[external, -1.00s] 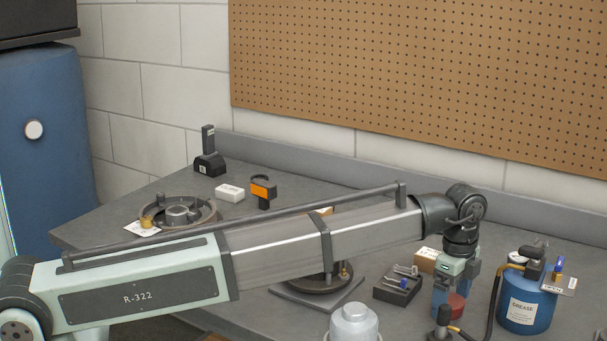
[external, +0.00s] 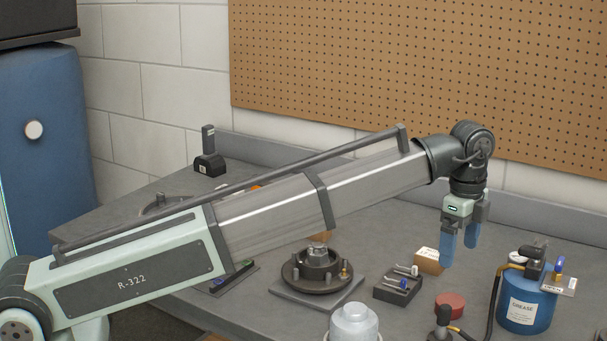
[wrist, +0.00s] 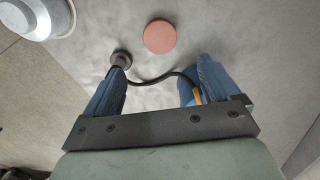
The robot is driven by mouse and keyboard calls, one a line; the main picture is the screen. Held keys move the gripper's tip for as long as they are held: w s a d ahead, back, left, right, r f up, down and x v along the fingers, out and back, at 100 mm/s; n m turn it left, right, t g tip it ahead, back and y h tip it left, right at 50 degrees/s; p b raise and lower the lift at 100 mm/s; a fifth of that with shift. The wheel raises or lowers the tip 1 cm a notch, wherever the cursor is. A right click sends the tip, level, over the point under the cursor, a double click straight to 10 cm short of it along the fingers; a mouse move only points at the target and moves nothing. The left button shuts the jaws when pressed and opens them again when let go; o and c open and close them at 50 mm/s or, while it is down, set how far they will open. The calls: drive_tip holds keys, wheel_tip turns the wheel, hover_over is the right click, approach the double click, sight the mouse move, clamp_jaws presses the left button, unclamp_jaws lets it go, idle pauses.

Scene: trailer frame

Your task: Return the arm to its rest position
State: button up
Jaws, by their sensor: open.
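My gripper (external: 460,245) hangs above the right part of the grey bench, with its two blue fingers pointing down and apart. Nothing is between the fingers. In the wrist view the gripper (wrist: 155,85) also shows spread blue fingers, with bare bench and a black hose below. A red round puck (external: 450,304) lies on the bench below the gripper, clear of the fingers. The puck also shows in the wrist view (wrist: 160,37), beyond the fingertips. My arm stretches across the bench from the lower left.
A blue grease can (external: 528,305) with a hose stands at the right. A black tray with bolts (external: 398,286), a cardboard box (external: 428,262) and a round hub on a plate (external: 316,272) are nearby. A white container (external: 354,325) stands at the front. A pegboard (external: 420,80) hangs behind.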

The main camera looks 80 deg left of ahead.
drive_tip(key=shift+d, duration=0.1)
idle(0.3)
